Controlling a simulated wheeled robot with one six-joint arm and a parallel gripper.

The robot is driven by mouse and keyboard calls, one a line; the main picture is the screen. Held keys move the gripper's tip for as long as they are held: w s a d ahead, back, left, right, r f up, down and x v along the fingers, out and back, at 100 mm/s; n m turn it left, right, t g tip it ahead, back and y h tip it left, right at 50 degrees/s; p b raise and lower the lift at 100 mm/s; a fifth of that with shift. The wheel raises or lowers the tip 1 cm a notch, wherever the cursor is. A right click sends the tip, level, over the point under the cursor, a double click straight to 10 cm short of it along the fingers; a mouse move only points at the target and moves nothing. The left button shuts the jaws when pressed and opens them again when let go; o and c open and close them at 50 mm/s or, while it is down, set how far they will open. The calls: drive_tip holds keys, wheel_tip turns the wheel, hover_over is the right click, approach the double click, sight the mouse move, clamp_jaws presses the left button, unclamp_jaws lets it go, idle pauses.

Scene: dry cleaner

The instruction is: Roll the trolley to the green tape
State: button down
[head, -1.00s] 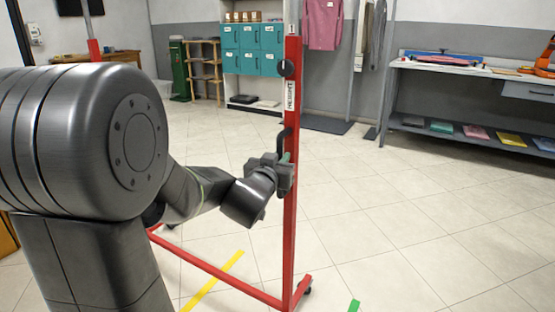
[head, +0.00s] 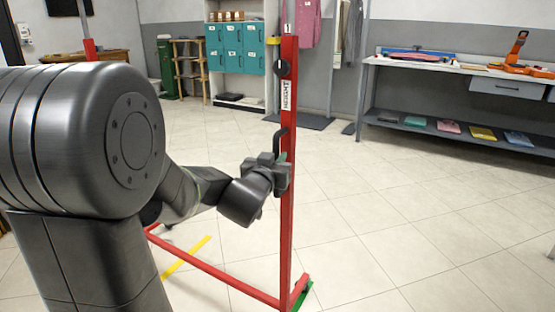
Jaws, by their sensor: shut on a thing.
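The trolley is a red wheeled rail frame (head: 287,200) with a tall post, a low base bar and a black handle (head: 280,145). My gripper (head: 278,170) is at the post and shut on the handle; its fingertips are partly hidden by its own body. The green tape (head: 306,296) lies on the floor right at the foot of the post, partly covered by the base.
A workbench (head: 375,90) with folded coloured cloths on its lower shelf stands at the back right. A shelf with teal lockers (head: 235,48) and a wooden rack (head: 190,68) stand at the back. The tiled floor to the right is clear.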

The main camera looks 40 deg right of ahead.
drive_tip(key=shift+s, duration=0.15)
drive_tip(key=c, duration=1.4)
unclamp_jaws()
drive_tip(key=shift+s+d, duration=0.15)
drive_tip(key=shift+s, duration=0.05)
drive_tip(key=shift+c, duration=0.2)
drive_tip(key=shift+a, duration=0.25)
drive_tip(key=p+v, duration=0.3)
drive_tip(key=v, duration=1)
drive_tip(key=shift+s+a, duration=0.1)
drive_tip(key=shift+s, duration=0.05)
